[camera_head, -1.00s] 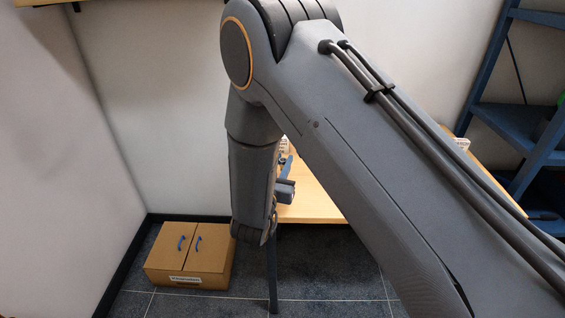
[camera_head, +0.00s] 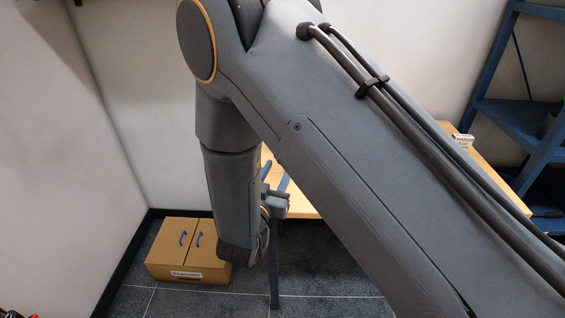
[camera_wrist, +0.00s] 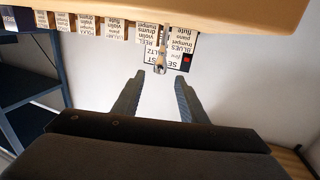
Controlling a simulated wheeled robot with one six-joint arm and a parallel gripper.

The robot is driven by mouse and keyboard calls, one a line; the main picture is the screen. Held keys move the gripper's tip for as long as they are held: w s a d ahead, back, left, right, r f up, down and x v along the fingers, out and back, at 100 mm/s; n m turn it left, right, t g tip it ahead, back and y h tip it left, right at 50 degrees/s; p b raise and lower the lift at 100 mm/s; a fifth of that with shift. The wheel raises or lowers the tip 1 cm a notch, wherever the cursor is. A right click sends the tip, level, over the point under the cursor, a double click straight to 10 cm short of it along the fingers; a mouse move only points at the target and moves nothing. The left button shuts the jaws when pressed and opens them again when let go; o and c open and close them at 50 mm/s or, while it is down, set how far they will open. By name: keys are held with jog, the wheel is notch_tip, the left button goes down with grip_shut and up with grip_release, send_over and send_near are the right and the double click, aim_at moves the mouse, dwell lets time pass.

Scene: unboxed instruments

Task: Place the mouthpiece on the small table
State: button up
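In the wrist view, my gripper (camera_wrist: 160,76) is open, its two dark fingers apart with nothing between them. A small silvery piece, which looks like the mouthpiece (camera_wrist: 160,62), shows just beyond the fingertips at the edge of a light wooden tabletop (camera_wrist: 230,14). The wrist view appears upside down. In the head view, my arm covers much of a wooden table (camera_head: 312,207), and my gripper (camera_head: 276,175) shows small in front of its left end. The mouthpiece is hidden there. I cannot tell whether this is the small table.
Several labelled boxes (camera_wrist: 117,28) line the tabletop in the wrist view. A cardboard box (camera_head: 186,252) with blue handles stands on the floor at left. A blue shelf unit (camera_head: 515,120) stands at right. The dark floor in front of the table is clear.

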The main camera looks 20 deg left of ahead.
jog(key=s, duration=0.5)
jog(key=shift+s, duration=0.1)
jog(key=w+d+g, duration=0.1)
jog(key=w, duration=0.1)
jog(key=w+d+g, duration=0.2)
jog(key=w, duration=0.1)
jog(key=w+d+g, duration=0.1)
jog(key=w+d, duration=0.1)
jog(key=shift+w+d+f+m+y, duration=0.15)
jog(key=shift+w+f+m+y, duration=0.1)
jog(key=shift+m+y, duration=0.15)
jog(key=d+g, duration=0.1)
jog(key=d, duration=0.1)
jog(key=d+g, duration=0.2)
jog(key=d, duration=0.1)
jog(key=d+g+y, duration=0.1)
jog(key=d, duration=0.2)
jog(key=shift+w+d+r+g, duration=0.1)
jog(key=shift+d+r+g, duration=0.1)
jog(key=shift+r+g, duration=0.15)
jog(key=s+d+r+g, duration=0.2)
jog(key=s+d+g, duration=0.2)
jog(key=s+d, duration=0.6)
jog(key=s+d+r+n+g+h, duration=0.1)
jog(key=s+d+g, duration=0.4)
jog(key=s+d, duration=0.6)
jog(key=d+r, duration=0.1)
jog(key=d, duration=0.2)
jog(key=shift+s+r, duration=0.15)
